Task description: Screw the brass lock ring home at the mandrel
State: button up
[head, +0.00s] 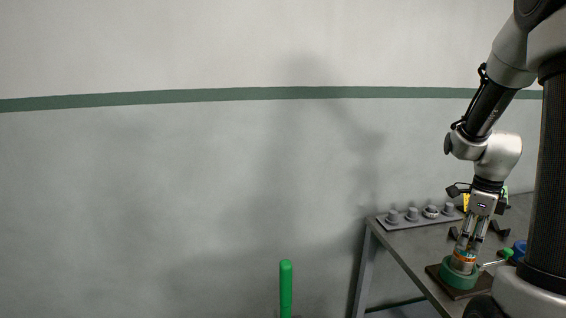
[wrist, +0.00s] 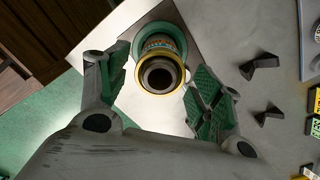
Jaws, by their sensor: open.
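The brass lock ring (wrist: 181,84) shows in the wrist view as a yellow ring around the dark hollow end of the mandrel (wrist: 160,75). Orange and teal bands show just beyond the ring. In the head view the mandrel stands upright in a green round base (head: 459,274), with an orange band (head: 465,256) near its top. My gripper (head: 470,240) points down over it. In the wrist view its green-padded fingers (wrist: 158,72) are open, one on each side of the ring, with a gap to both. How far the ring is screwed on cannot be told.
A grey strip with several pegs (head: 413,214) lies along the table's back edge. A green-knobbed lever (head: 507,253) and a blue round thing (head: 519,248) are close right of the base. Black wedge-like pieces (wrist: 261,66) lie on the table (head: 405,246). A green post (head: 286,288) stands left.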

jog(key=n, duration=1)
jog(key=shift+n, duration=0.3)
jog(key=n, duration=1.1)
jog(key=shift+c, duration=0.5)
jog(key=c, duration=1)
jog(key=shift+o, duration=0.2)
jog(key=m, duration=1.4)
